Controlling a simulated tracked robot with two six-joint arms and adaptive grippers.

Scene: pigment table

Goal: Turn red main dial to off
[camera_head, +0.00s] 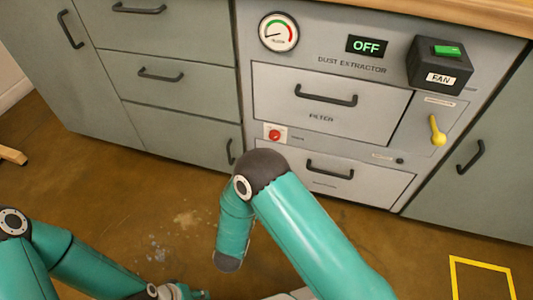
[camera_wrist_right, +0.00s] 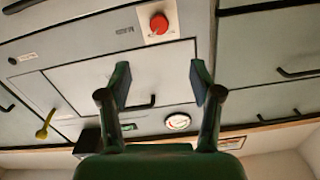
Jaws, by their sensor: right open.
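The red main dial (camera_head: 274,134) is a small round red knob on a pale plate, low on the left of the grey dust extractor front. In the right wrist view, which shows the cabinet upside down, the red dial (camera_wrist_right: 159,23) is at the top, with a plate and small lettering around it. My right gripper (camera_wrist_right: 160,82) is open and empty, its two fingers spread, and the dial appears beyond the fingertips, apart from them. In the head view my right arm hides its gripper.
The extractor has a gauge (camera_head: 279,32), a green-lit OFF display (camera_head: 367,46), a black FAN box (camera_head: 440,65) with a green switch, and a yellow lever (camera_head: 437,131). Drawer handles (camera_head: 326,95) stick out above and below the dial. Open floor lies in front.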

